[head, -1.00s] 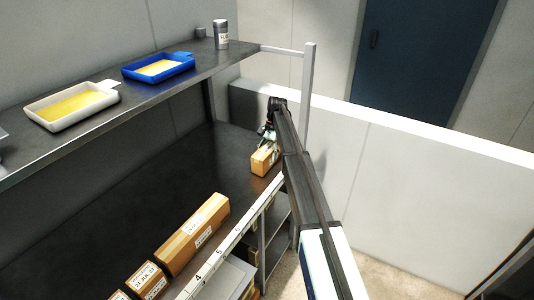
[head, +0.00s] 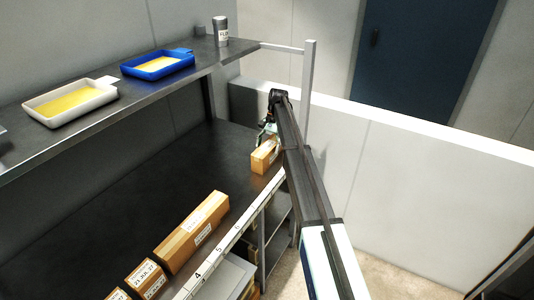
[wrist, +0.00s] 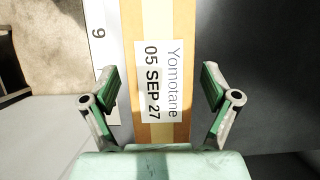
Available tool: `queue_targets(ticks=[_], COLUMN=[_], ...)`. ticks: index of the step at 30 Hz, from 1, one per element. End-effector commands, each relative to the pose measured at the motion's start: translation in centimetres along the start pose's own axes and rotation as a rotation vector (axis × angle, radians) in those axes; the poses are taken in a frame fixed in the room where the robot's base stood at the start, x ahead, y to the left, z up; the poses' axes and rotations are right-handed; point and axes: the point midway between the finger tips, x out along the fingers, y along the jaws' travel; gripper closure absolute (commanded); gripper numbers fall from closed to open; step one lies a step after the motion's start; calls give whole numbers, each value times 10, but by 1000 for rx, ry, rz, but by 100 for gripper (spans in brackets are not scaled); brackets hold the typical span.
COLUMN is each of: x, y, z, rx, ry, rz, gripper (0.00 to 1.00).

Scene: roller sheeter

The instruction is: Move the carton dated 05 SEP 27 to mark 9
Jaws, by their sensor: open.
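The carton dated 05 SEP 27 (wrist: 178,30) is brown with a white label reading "Yomotane 05 SEP 27" in the wrist view. It also shows in the head view (head: 264,157), at the far end of the dark shelf near its front edge. My gripper (wrist: 163,85) is open, with one green finger on each side of the carton and gaps between. The gripper's fingers are partly hidden behind my arm in the head view (head: 268,132).
A long carton (head: 195,232) and smaller dated cartons (head: 146,278) stand at the near end of the shelf. The dark shelf surface (head: 170,170) between is clear. A grey post (head: 308,95) and white wall (head: 400,150) are close to my arm. The upper shelf holds a blue tray (head: 130,70), a white tray (head: 38,116) and a can (head: 221,32).

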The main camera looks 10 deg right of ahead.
Motion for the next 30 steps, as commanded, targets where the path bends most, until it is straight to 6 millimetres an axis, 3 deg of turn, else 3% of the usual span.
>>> queue_targets(ticks=[14,19,30], x=[-90,-98,-98], y=[-1,0,0], z=[1,1,0], rx=[0,0,-1], ry=[0,0,0], rz=[0,0,-1], gripper=[13,13,13])
